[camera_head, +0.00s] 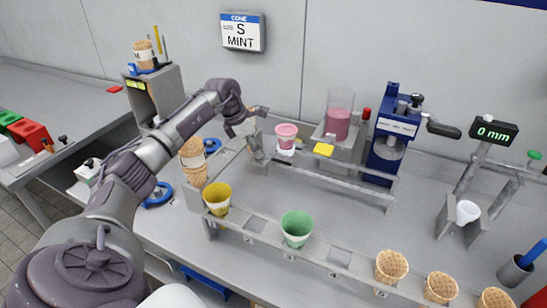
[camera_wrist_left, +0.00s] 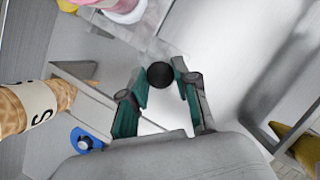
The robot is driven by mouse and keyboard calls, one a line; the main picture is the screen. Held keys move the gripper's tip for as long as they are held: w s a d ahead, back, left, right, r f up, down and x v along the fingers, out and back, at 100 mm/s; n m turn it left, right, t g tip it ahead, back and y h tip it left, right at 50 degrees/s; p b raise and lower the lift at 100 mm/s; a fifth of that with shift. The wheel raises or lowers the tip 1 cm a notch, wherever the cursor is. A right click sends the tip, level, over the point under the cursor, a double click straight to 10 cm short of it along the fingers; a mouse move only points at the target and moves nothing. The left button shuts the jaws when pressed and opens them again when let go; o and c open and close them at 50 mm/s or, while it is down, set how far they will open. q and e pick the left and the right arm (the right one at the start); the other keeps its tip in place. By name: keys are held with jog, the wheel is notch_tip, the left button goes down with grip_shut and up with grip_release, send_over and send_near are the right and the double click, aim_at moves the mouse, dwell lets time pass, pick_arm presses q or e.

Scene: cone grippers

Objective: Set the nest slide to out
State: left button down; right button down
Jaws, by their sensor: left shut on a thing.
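The nest slide shows by its white nest (camera_head: 285,151), which holds a pink cup (camera_head: 287,131) on the rear rail. In the left wrist view a black round knob (camera_wrist_left: 160,75) lies between my left fingers, with the pink cup (camera_wrist_left: 120,5) just beyond at the top. My left gripper (camera_head: 262,130) is at the left end of the rear rail, left of the pink cup, and is shut on the knob. In the head view the gripper hides the knob. I cannot tell from these frames whether the slide is in or out. My right gripper is not in view.
A front rail (camera_head: 262,238) holds a yellow cup (camera_head: 217,198), a green cup (camera_head: 297,228) and several wafer cones. A cone stack (camera_head: 193,160) stands close left of the gripper. A blue press (camera_head: 392,140) and a clear pink-filled container (camera_head: 338,115) stand behind the rear rail.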

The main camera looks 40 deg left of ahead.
pick_arm(q)
jog(key=shift+a, duration=0.25)
jog(key=c, duration=1.2)
grip_release()
jog(key=o, duration=0.3)
jog(key=shift+s, duration=0.1)
jog(key=shift+o, duration=0.2)
jog(key=shift+a, duration=0.1)
jog(key=shift+r, duration=0.1)
jog(key=shift+r, duration=0.3)
jog(key=v, duration=1.1)
jog(key=shift+s+a, duration=0.15)
jog(key=shift+r, duration=0.15)
